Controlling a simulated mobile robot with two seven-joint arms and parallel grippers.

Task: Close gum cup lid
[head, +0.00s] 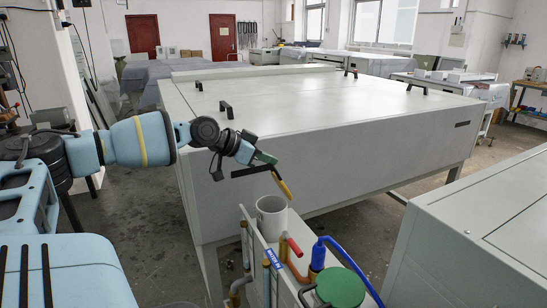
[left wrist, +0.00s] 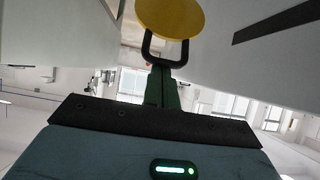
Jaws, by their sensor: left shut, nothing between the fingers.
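The white gum cup (head: 271,216) stands at the end of a narrow rack below my left gripper. Its mouth is uncovered at the top. A yellow round lid (head: 283,188) stands steeply tilted above the cup's right rim, its lower end close to that rim. My left gripper (head: 267,159) is shut and empty at the lid's upper end. In the left wrist view the yellow lid (left wrist: 170,17) lies just beyond a dark loop at the tip of my gripper (left wrist: 165,60). I cannot tell whether they touch. My right gripper is not in view.
A red-handled valve (head: 294,247), a blue hose (head: 345,260) and a green round lid (head: 340,287) sit beside the cup. A large pale plate processor (head: 320,105) stands behind. Another pale machine (head: 480,250) is at the right. Open floor shows between the machines.

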